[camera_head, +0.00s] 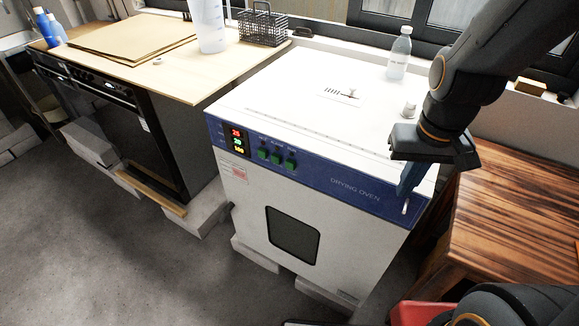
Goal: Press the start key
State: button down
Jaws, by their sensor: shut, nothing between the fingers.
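The drying oven (250,210) is a white box with a blue front panel (330,186). A lit display (237,141) with red, green and yellow numbers is at the panel's left. Beside it are three green keys, the left key (263,155), the middle key (276,157) and the right key (290,161). Small labels above them are too small to read surely, so I cannot tell which is the start key. My gripper (405,190) is shut and empty, pointing down at the panel's right end, well right of the keys. I cannot tell whether it touches the panel.
A clear bottle (399,55) and a small knob (409,110) are on the oven's top. A wooden bench (505,215) stands at the right. A counter (185,88) with a plastic jug (208,25) and wire basket (263,25) is at the left. The space before the keys is clear.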

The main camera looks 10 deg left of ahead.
aim_at(291, 164)
jog(key=z, duration=1)
jog(key=k, duration=2.2)
jog(key=u, duration=1.25)
jog(key=i, duration=1)
jog(key=u, duration=0.05)
